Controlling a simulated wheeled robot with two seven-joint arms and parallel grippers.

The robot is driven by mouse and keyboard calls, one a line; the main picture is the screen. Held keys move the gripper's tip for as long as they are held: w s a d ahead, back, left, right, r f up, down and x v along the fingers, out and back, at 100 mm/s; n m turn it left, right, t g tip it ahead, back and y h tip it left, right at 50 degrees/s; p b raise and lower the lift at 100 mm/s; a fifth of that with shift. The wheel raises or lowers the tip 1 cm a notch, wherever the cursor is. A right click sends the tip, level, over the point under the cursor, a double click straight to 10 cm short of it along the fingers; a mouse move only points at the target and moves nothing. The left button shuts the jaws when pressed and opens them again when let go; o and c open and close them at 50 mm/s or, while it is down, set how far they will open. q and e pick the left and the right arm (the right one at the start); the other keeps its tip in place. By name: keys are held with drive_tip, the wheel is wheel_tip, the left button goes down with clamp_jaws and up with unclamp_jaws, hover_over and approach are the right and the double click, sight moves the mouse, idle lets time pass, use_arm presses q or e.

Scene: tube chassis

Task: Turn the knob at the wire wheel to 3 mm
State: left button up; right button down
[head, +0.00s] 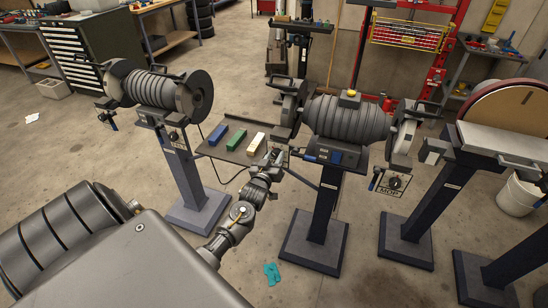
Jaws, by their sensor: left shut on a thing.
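The middle grinding machine (350,118) stands on a dark pedestal, with a wheel under a guard (287,105) at its left end. My left arm reaches up from the bottom left. My left gripper (272,156) is at a small plate below that left wheel, beside the right end of the tray. It is shut on a knob there, which the fingers mostly hide. The knob's setting and the plate's lettering cannot be read. A similar knob (396,183) on a plate marked MOP hangs below the machine's right wheel. My right gripper is not in view.
A dark tray (218,152) with blue, green and cream bars lies left of my gripper. Another grinder (155,88) stands at left, a disc sander (505,115) at right. A teal cloth (272,272) lies on the floor. A white bucket (517,196) stands at right.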

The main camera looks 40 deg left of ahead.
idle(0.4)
use_arm(q)
drive_tip(key=o, duration=1)
drive_tip(key=shift+c, duration=0.2)
drive_tip(key=b+v, duration=0.2)
drive_tip(key=v, duration=0.9)
drive_tip(key=shift+w, duration=0.1)
